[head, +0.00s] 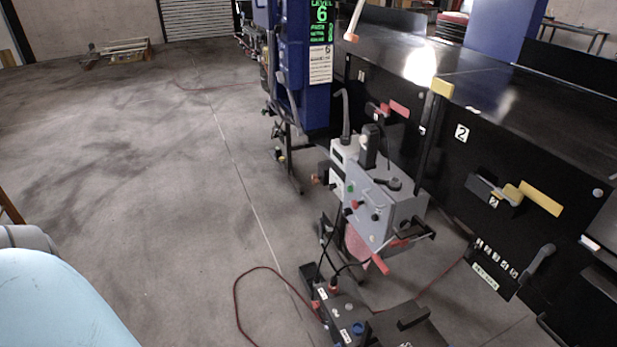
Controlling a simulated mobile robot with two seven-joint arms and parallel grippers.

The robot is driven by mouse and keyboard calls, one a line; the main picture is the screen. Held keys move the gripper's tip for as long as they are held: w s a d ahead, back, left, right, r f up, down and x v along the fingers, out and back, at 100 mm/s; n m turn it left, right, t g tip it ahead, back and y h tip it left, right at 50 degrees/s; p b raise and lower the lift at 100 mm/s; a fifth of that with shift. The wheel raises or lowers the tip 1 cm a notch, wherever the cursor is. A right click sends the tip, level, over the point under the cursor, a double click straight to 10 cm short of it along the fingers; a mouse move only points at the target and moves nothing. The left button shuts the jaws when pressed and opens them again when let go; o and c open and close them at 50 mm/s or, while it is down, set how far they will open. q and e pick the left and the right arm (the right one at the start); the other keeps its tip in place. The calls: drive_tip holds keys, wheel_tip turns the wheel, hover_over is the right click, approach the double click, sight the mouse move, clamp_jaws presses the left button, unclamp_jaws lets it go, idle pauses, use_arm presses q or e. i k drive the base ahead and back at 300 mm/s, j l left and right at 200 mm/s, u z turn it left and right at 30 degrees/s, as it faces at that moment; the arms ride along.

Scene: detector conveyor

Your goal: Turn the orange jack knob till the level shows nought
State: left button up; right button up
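A green-lit display (321,13) on the blue column (290,50) at top centre reads LEVEL 6, with smaller lines below it too small to read surely. A small orange-brown knob (316,181) sticks out at the left of the grey machine (375,205). An orange-red handle (379,264) hangs at the lower front of the same machine. I cannot tell which of these is the jack knob. Neither of my grippers is in view, and nothing is seen touching the knob or handle.
A black conveyor housing (540,150) with yellow and red levers runs along the right. A dark control box (345,318) with a red cable (240,300) lies on the floor at bottom centre. The grey floor (130,170) at left is mostly clear.

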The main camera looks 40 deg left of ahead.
sight(315, 179)
drive_tip(key=i+j, duration=0.1)
drive_tip(key=j, duration=0.45)
drive_tip(key=i+j+z, duration=0.1)
drive_tip(key=j, duration=0.4)
drive_tip(key=i+j, duration=0.1)
drive_tip(key=j, duration=0.45)
drive_tip(key=i+j, duration=0.1)
drive_tip(key=j, duration=0.45)
drive_tip(key=i+j, duration=0.15)
drive_tip(key=j, duration=0.2)
drive_tip(key=i+j+z, duration=0.1)
drive_tip(key=j, duration=0.2)
drive_tip(key=i+j, duration=0.15)
drive_tip(key=j, duration=0.2)
drive_tip(key=i+j, duration=0.15)
drive_tip(key=i, duration=0.15)
drive_tip(key=i+j, duration=0.1)
drive_tip(key=i, duration=0.2)
